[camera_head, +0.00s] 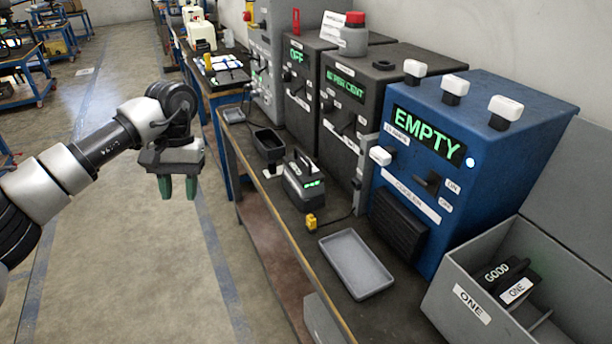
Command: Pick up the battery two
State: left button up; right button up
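My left gripper (178,188) hangs over the floor, left of the workbench, fingers pointing down. Its two green fingertips are apart with nothing between them. A dark battery-like unit (305,187) with a top handle and a small green display stands on the bench, right of the gripper and apart from it. Its label is too small to read, so I cannot tell whether it is battery two. Another dark battery (511,278), marked GOOD and ONE, sits in the grey box (465,304) labelled ONE at the lower right. My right gripper is out of view.
A blue machine (455,160) reading EMPTY and dark machines (358,100) line the back of the bench (295,237). On the bench are an empty grey tray (355,264), a small yellow connector (311,222) and a black open holder (268,145).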

aim_at(307, 180)
jog(key=i+j+z, duration=0.2)
jog(key=z, duration=0.15)
jog(key=i+j+z, duration=0.2)
jog(key=z, duration=0.2)
jog(key=i+j+z, duration=0.15)
jog(key=j+z, duration=0.2)
